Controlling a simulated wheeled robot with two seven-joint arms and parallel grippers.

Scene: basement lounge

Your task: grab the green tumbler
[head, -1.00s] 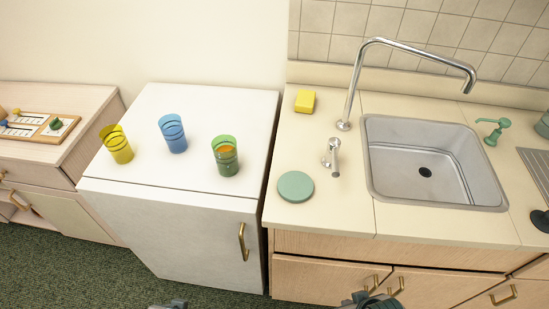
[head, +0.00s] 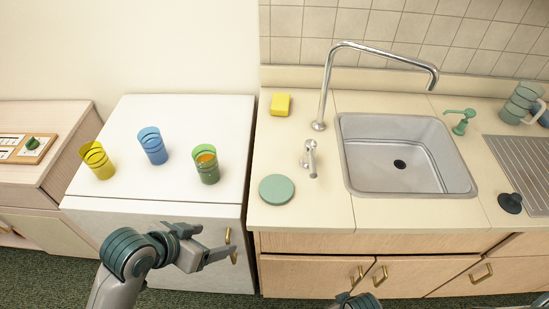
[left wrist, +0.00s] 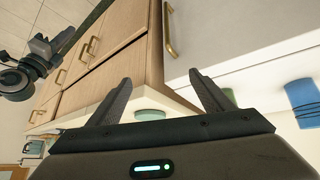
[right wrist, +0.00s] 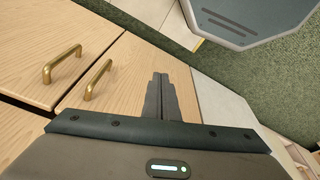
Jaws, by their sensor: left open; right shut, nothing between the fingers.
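The green tumbler (head: 208,171) stands upright on the white cabinet top, near its right side, with something orange showing inside. A blue tumbler (head: 153,147) and a yellow tumbler (head: 98,160) stand to its left. My left gripper (head: 212,240) is open and empty, in front of the cabinet and below its top edge, apart from the green tumbler. In the left wrist view, the green tumbler (left wrist: 230,96) shows partly behind one finger of the left gripper (left wrist: 160,77). My right gripper (right wrist: 160,76) is shut and empty, low by the wooden cupboard doors.
The white cabinet top (head: 215,115) is otherwise clear. To its right, the counter (head: 325,212) holds a round green disc (head: 276,189), a yellow sponge (head: 280,104), a tap and a sink (head: 405,180). A brass handle (head: 228,240) sticks out near my left gripper.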

